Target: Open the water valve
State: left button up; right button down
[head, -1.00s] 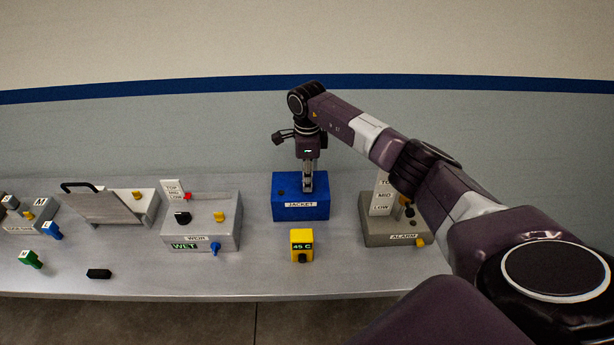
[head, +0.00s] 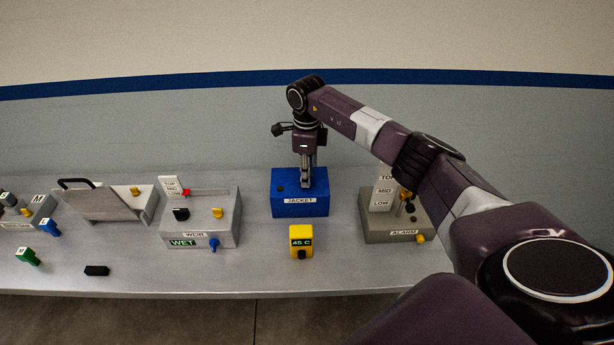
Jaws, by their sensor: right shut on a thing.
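The blue box labelled JACKET (head: 300,208) stands on the bench near the middle. My right gripper (head: 306,184) points straight down onto its top and is shut on a small part there, which looks like the water valve's handle. The fingers hide that part, so its shape and angle cannot be told. A dark round spot shows on the box top left of the fingers. My left gripper is not in view.
A yellow 45 C display (head: 301,241) stands in front of the blue box. The grey WEIR box (head: 212,236) is to the left, the ALARM box (head: 385,229) to the right under my arm. Loose pieces, including a black block (head: 97,270), lie at the left.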

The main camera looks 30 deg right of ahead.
jog(key=m+b, duration=0.1)
jog(key=m, duration=0.2)
jog(key=shift+m, duration=0.3)
jog(key=m+b, duration=0.1)
jog(key=m, duration=0.3)
jog(key=shift+m, duration=0.3)
jog(key=m+b, duration=0.1)
jog(key=m, duration=0.2)
jog(key=shift+m, duration=0.3)
jog(key=shift+r+m, duration=0.1)
jog(key=shift+m, duration=1.8)
jog(key=shift+w, duration=0.1)
jog(key=c, duration=2.1)
grip_release()
notch_tip(320, 180, up, 12)
jog(key=shift+f, duration=0.1)
